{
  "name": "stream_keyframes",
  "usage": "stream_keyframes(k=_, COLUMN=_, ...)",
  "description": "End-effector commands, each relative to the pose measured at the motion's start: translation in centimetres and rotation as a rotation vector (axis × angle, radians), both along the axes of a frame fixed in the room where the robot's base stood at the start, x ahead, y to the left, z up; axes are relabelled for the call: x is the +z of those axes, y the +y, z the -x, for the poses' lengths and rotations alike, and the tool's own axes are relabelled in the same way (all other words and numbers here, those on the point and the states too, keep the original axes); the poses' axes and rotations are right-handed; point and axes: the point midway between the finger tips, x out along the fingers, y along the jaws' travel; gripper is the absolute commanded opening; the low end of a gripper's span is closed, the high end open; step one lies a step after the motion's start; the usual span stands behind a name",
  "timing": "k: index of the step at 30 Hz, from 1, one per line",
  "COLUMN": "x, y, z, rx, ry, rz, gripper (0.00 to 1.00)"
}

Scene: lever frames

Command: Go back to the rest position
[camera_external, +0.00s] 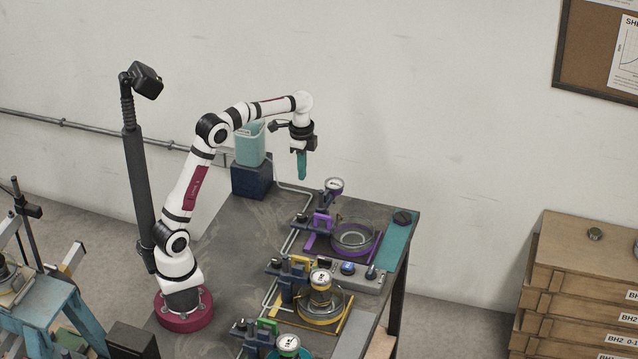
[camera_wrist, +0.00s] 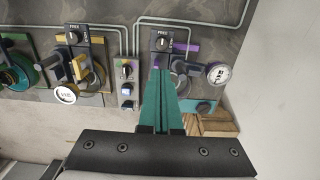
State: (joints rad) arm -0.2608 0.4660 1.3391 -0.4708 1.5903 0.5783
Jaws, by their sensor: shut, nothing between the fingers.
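My gripper (camera_external: 302,165) has teal fingers and hangs pointing down above the far part of the dark table. Its fingers are shut together with nothing between them. In the wrist view the shut gripper (camera_wrist: 160,75) points toward the purple lever frame (camera_wrist: 180,68). In the external view the purple lever frame (camera_external: 322,222) stands below and to the right of the gripper, clear of it. A yellow lever frame (camera_external: 300,264) and a green one (camera_external: 266,326) stand nearer the camera.
The dark table (camera_external: 235,225) has bare room left of the frames. A teal container (camera_external: 250,148) stands on a dark blue block (camera_external: 252,180) behind the arm. A control box (camera_external: 348,270) with knobs sits between the purple and yellow frames. A wall rises behind the table.

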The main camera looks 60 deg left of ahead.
Motion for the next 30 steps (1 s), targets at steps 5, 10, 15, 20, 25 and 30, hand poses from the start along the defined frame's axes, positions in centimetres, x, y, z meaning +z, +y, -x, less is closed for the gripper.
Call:
stream_keyframes(k=5, x=0.3, y=-0.3, z=0.5, rx=0.005, ry=-0.001, rz=-0.004, gripper=0.00)
stream_keyframes(k=10, x=2.5, y=-4.9, z=10.3, rx=0.109, ry=0.010, rz=-0.057, gripper=0.00)
stream_keyframes(k=15, x=-0.1, y=-7.7, z=23.4, rx=0.238, ry=0.006, rz=-0.124, gripper=0.00)
stream_keyframes(k=20, x=-3.1, y=-8.0, z=29.2, rx=0.298, ry=-0.003, rz=-0.155, gripper=0.00)
stream_keyframes(k=25, x=-3.6, y=-8.0, z=29.9, rx=0.307, ry=-0.002, rz=-0.160, gripper=0.00)
stream_keyframes(k=30, x=-3.5, y=-8.0, z=29.8, rx=0.307, ry=-0.001, rz=-0.159, gripper=0.00)
